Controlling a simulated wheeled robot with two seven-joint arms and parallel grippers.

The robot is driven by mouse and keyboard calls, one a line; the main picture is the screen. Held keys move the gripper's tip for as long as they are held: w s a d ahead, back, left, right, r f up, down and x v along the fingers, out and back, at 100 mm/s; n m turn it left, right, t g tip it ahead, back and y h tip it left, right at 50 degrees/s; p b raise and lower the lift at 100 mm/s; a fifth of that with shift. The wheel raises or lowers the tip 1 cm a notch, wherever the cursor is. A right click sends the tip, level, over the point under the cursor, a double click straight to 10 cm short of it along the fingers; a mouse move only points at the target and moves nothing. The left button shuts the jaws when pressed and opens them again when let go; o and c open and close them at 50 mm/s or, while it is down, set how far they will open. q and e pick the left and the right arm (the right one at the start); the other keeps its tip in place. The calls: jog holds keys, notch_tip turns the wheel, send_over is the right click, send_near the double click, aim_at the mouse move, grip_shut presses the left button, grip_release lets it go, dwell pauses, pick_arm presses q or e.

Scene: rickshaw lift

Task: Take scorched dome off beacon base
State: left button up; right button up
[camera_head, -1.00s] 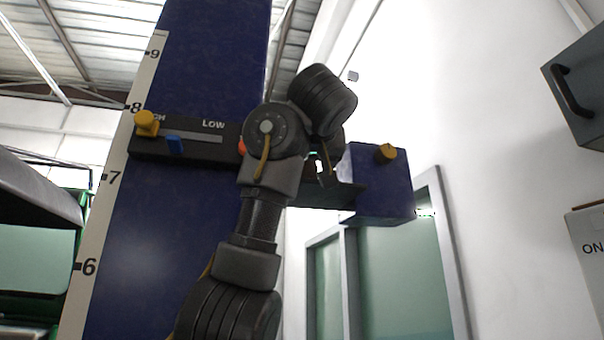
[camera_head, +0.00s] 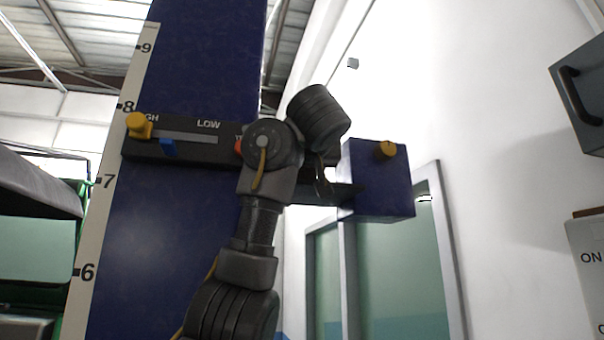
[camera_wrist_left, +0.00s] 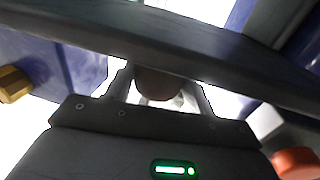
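A brown, dark dome (camera_wrist_left: 158,84) sits between the fingers of my left gripper (camera_wrist_left: 162,92) in the left wrist view. A pale piece, maybe the beacon base (camera_wrist_left: 168,102), shows just below the dome; how the two join is hidden. The fingers stand apart, one on each side of the dome. I cannot tell whether they press on it. In the head view my left arm rises in front of the dark bracket, and its gripper (camera_head: 325,183) is mostly hidden behind the wrist, left of the blue box. My right gripper is not in view.
A tall blue column (camera_head: 150,235) with a number scale carries a dark slider bar (camera_head: 195,152) with a yellow knob and blue tab. A blue box (camera_head: 375,190) with a yellow knob stands close right of the gripper. A dark beam (camera_wrist_left: 170,45) crosses close to the gripper.

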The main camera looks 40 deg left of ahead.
pick_arm(q)
jog(key=shift+a+f, duration=0.1)
jog(key=shift+a, duration=0.05)
jog(key=c, duration=0.4)
jog(key=shift+o, duration=0.2)
jog(key=shift+r, duration=0.75)
jog(key=s+d+r, duration=0.9)
jog(key=s+r, duration=0.1)
jog(key=r, duration=0.1)
jog(key=shift+s+r, duration=0.2)
jog(key=shift+s, duration=0.15)
